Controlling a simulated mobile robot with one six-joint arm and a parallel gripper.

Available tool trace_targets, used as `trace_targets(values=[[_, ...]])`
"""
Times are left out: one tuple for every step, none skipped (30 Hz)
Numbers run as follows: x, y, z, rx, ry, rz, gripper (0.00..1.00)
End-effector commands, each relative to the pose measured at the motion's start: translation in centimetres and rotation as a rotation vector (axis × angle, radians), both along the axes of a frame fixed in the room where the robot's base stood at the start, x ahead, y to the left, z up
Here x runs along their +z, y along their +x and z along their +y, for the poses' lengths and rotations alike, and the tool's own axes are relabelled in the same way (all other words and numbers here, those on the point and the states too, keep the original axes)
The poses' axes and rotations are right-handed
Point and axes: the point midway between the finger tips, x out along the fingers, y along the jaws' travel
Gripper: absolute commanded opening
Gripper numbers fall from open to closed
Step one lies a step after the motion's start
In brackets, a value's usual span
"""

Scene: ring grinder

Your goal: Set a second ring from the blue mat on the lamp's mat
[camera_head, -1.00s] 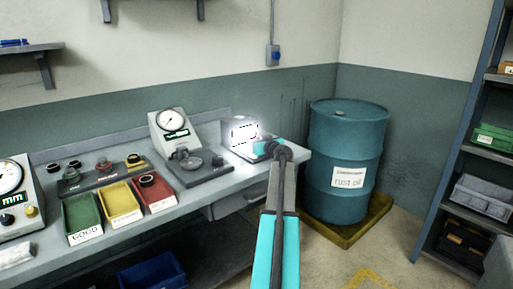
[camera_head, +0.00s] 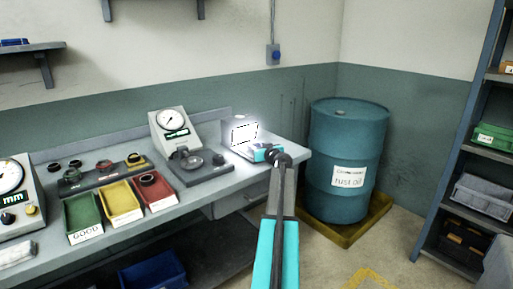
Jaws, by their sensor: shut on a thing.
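The lamp (camera_head: 243,132) is a bright glowing panel at the back right end of the bench. My gripper (camera_head: 263,153), with a cyan body, is low over the bench right in front of the lamp. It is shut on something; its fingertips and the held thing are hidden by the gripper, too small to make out. The lamp's mat cannot be told apart under the glare and my gripper. Several dark rings sit on a dark stand (camera_head: 98,180) at the left, one of them (camera_head: 75,164) at its back. I cannot make out a blue mat.
Green (camera_head: 83,222), yellow (camera_head: 122,207) and red (camera_head: 158,196) trays stand along the bench front; a dark ring lies at the red one. A dial gauge (camera_head: 170,123) with a dark base stands left of the lamp. A blue drum (camera_head: 347,150) stands right of the bench.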

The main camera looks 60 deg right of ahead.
Motion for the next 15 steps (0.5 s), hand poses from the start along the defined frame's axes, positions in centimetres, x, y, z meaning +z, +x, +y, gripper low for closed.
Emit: trace_targets(values=[[-0.12,0.00,0.00,0.000,0.000,0.000,0.15],[-0.05,0.00,0.00,0.000,0.000,0.000,0.45],[-0.03,0.00,0.00,0.000,0.000,0.000,0.52],[-0.03,0.00,0.00,0.000,0.000,0.000,0.57],[-0.03,0.00,0.00,0.000,0.000,0.000,0.59],[-0.03,0.00,0.00,0.000,0.000,0.000,0.59],[-0.03,0.00,0.00,0.000,0.000,0.000,0.59],[-0.03,0.00,0.00,0.000,0.000,0.000,0.59],[-0.02,0.00,0.00,0.000,0.000,0.000,0.59],[-0.02,0.00,0.00,0.000,0.000,0.000,0.59],[-0.02,0.00,0.00,0.000,0.000,0.000,0.59],[-0.02,0.00,0.00,0.000,0.000,0.000,0.59],[-0.01,0.00,0.00,0.000,0.000,0.000,0.59],[0.00,0.00,0.00,0.000,0.000,0.000,0.59],[0.03,0.00,0.00,0.000,0.000,0.000,0.59]])
